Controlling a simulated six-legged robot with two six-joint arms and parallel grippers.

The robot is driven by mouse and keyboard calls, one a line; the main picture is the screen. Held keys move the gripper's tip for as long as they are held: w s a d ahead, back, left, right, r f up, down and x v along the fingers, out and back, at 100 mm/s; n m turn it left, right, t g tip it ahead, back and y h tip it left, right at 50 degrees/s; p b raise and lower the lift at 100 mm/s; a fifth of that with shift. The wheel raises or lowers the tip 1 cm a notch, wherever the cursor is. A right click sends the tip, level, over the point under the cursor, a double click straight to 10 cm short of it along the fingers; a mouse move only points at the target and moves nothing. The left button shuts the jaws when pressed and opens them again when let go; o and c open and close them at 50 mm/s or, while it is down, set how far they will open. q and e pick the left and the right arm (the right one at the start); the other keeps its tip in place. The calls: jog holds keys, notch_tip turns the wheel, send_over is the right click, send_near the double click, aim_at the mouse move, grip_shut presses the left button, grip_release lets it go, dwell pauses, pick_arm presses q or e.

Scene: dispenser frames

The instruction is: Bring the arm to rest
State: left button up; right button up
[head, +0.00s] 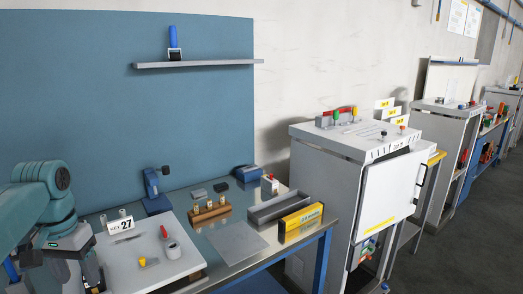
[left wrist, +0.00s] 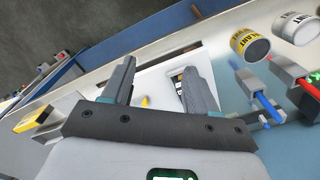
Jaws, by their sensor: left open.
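My left arm comes in from the left edge of the head view. Its gripper (head: 90,272) points down over the left part of a white board on the bench. In the left wrist view the two grey fingers of the gripper (left wrist: 158,85) stand well apart. No held object shows between them. Beyond them lies the white board (left wrist: 158,72) with a small yellow piece (left wrist: 146,101); the right finger partly hides a dark-marked item. How high the fingertips are above the board I cannot tell. My right gripper is not in view.
Behind stand a blue vise (head: 155,190) and a wooden block (head: 209,214) with brass pieces. A grey tray (head: 280,207), a yellow box (head: 301,220) and a white cabinet (head: 385,190) are to the right.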

pick_arm(q)
jog(key=w+d+f+h, duration=0.1)
jog(key=d+f, duration=0.4)
jog(key=f, duration=0.4)
jog(key=w+d+f+m+h, duration=0.1)
jog(key=d+f, duration=0.4)
jog(key=f, duration=0.4)
jog(key=w+d+f, duration=0.1)
jog(key=d+f, duration=0.4)
jog(key=f, duration=0.5)
jog(key=s+d+f+h, duration=0.2)
jog(key=s+d+f, duration=0.5)
jog(key=f, duration=0.2)
jog(key=s+d+f+n, duration=0.1)
jog(key=s+d+f, duration=0.1)
jog(key=s, duration=0.5)
jog(key=s+d+f+n, duration=0.1)
jog(key=s+d+f, duration=0.2)
jog(key=s, duration=0.4)
jog(key=shift+s+d+f, duration=0.3)
jog(key=shift+s+d, duration=0.05)
jog(key=shift+d, duration=0.3)
